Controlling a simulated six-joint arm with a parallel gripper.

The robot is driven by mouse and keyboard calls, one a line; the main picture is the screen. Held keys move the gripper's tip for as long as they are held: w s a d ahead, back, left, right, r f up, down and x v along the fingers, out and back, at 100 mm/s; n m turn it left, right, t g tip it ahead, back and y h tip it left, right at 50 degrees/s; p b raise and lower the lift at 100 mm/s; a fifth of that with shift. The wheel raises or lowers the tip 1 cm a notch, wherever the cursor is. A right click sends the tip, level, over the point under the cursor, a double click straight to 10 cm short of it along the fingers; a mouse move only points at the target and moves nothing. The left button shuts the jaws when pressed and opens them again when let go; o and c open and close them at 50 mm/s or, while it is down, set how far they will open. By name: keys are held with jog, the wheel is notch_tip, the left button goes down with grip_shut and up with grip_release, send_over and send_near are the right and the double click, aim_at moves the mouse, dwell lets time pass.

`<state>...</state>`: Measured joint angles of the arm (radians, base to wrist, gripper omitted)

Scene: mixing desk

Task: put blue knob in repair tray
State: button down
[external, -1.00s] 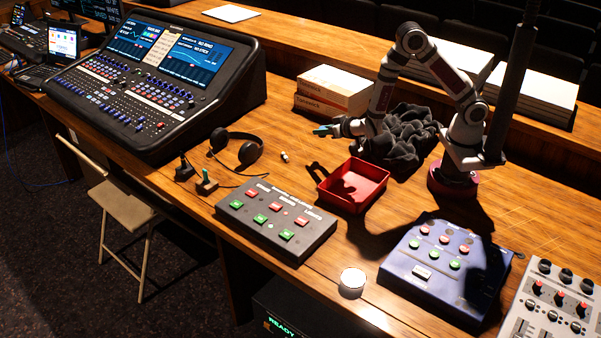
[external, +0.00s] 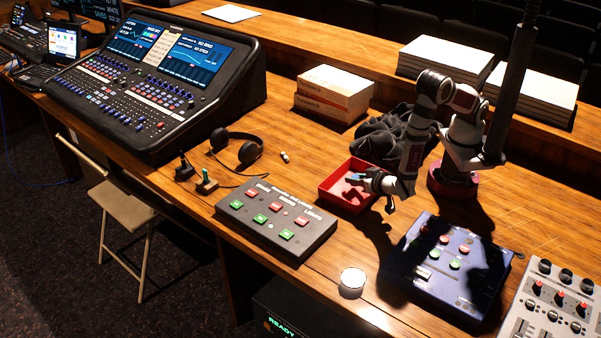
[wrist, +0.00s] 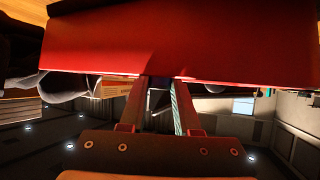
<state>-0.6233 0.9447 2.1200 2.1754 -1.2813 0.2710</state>
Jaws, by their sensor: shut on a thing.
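The red repair tray (external: 327,188) sits on the desk near its middle; its red wall (wrist: 100,50) fills the upper part of the wrist view. My gripper (external: 358,180) is low at the tray's right side, its fingers reaching over the tray. It is shut on a small blue thing, the blue knob (external: 352,177), which is mostly hidden by the fingers. In the wrist view my gripper (wrist: 160,95) shows its two fingers with a dark, hard-to-read shape between them. Whether the knob touches the tray cannot be told.
A grey button box (external: 275,222) stands in front of the tray and a blue button box (external: 445,270) to its right. Behind are a crumpled dark cloth (external: 385,135) and stacked boxes (external: 333,93). Headphones (external: 240,150) lie to the left.

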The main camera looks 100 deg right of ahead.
jog(key=shift+f, duration=1.25)
jog(key=c, duration=0.6)
grip_release()
jog(key=shift+f, duration=0.15)
